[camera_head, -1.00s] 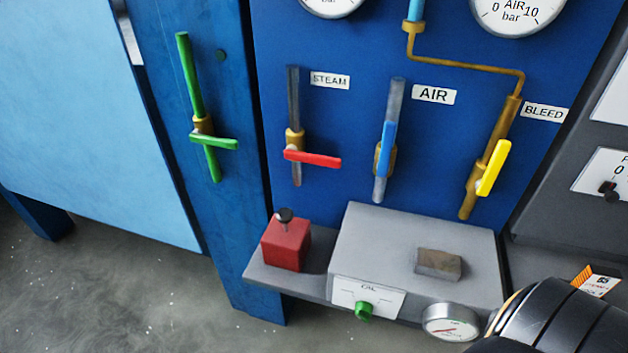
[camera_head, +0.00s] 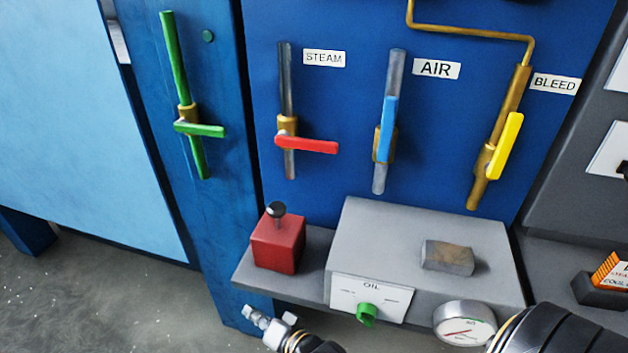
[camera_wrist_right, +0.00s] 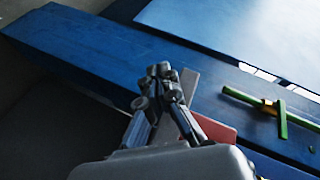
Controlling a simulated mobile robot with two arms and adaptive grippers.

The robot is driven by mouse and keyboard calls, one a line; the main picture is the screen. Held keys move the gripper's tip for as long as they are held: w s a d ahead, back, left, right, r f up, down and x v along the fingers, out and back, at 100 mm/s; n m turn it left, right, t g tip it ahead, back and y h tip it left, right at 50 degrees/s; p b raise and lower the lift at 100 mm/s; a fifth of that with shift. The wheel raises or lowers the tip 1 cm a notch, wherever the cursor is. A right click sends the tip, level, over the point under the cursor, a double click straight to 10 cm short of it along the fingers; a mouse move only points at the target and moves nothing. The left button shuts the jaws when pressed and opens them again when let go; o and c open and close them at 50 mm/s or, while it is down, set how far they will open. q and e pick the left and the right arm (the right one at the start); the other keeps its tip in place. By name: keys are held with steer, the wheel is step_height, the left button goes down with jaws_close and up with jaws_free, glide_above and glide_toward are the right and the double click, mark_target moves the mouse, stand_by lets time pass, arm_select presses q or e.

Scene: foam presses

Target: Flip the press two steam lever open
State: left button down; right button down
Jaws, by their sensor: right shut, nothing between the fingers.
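The red steam lever (camera_head: 310,146) sits on a brass valve on a vertical grey pipe (camera_head: 287,80), below the STEAM label (camera_head: 324,58). Its handle points right, crosswise to the pipe. My right gripper (camera_head: 254,315) is at the bottom of the head view, below and left of the lever and apart from it. Its fingers are shut and empty. In the right wrist view the shut fingertips (camera_wrist_right: 160,73) show beside the shelf edge; the steam lever is not seen there. My left gripper is not in view.
A red block (camera_head: 278,243) with a black knob stands on the grey shelf (camera_head: 241,272) above my right gripper. A grey box (camera_head: 380,235) with an OIL dial is beside it. Blue (camera_head: 387,130), yellow (camera_head: 506,147) and green (camera_head: 200,130) levers are nearby.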

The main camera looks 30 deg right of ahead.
step_height(320, 180, up, 11)
steer(key=w+m+t+b, duration=0.2)
steer(key=m+t, duration=0.1)
steer(key=t, duration=0.1)
steer(key=m+t+h, duration=0.1)
steer(key=m+h, duration=2.2)
steer(key=m, duration=1)
glide_toward(306, 144)
step_height(306, 144, down, 5)
steer(key=s, duration=0.2)
steer(key=shift+s+a+r+m+g+h+p, duration=0.1)
steer(key=shift+r+m+g+h+p, duration=0.1)
steer(key=shift+m+g+h+p, duration=0.35)
steer(key=p+x, duration=0.4)
steer(key=x, duration=0.6)
